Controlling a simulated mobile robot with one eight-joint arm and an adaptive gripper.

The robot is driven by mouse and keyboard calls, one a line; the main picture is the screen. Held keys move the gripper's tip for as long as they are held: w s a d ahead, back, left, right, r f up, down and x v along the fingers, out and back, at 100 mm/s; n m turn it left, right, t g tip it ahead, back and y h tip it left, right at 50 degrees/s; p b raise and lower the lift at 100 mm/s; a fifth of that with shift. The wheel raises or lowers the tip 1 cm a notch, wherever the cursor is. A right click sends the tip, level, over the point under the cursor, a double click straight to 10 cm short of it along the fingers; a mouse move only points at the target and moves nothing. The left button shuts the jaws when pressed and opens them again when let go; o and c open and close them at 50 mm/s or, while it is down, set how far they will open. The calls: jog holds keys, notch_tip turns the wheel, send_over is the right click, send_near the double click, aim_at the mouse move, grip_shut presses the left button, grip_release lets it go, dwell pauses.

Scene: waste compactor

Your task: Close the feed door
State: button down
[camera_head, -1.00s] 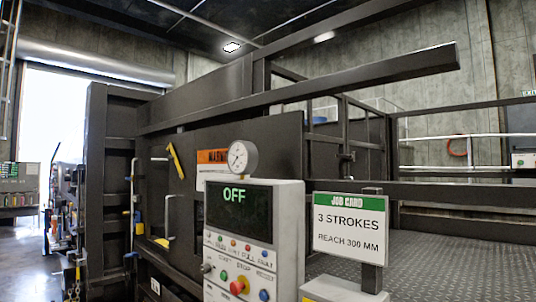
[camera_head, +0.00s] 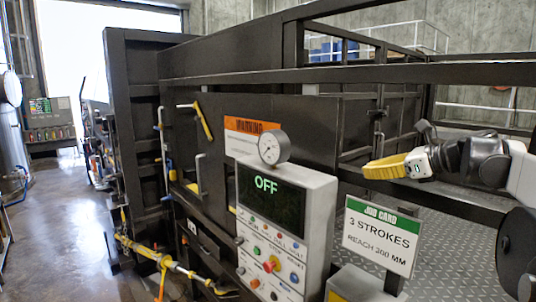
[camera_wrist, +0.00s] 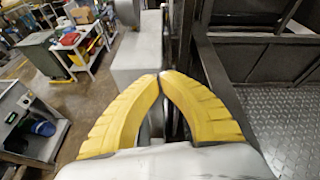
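My gripper (camera_head: 385,167) has yellow fingers and is at the right in the head view, above the job card and right of the control box. In the wrist view my gripper (camera_wrist: 161,76) has its fingertips together with nothing held between them. A dark barred panel with a latch (camera_head: 378,117) stands behind my gripper, clear of it; it may be the feed door, but I cannot tell for sure. The dark compactor wall (camera_head: 300,150) has a yellow lever (camera_head: 203,120) and upright handles.
The control box (camera_head: 262,215) reads OFF and carries a gauge (camera_head: 273,147). A job card (camera_head: 381,236) reads 3 strokes, reach 300 mm. Dark rails cross above the chequered deck (camera_wrist: 290,120). Open floor (camera_head: 65,225) lies at the left.

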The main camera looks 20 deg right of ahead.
jog(key=d+r+m+t, duration=0.1)
jog(key=d+r+m, duration=0.1)
jog(key=d, duration=0.2)
jog(key=r+p+x, duration=0.1)
jog(key=p+x, duration=0.2)
jog(key=x, duration=1)
jog(key=shift+w+a+p, duration=0.25)
jog(key=shift+w+p, duration=0.05)
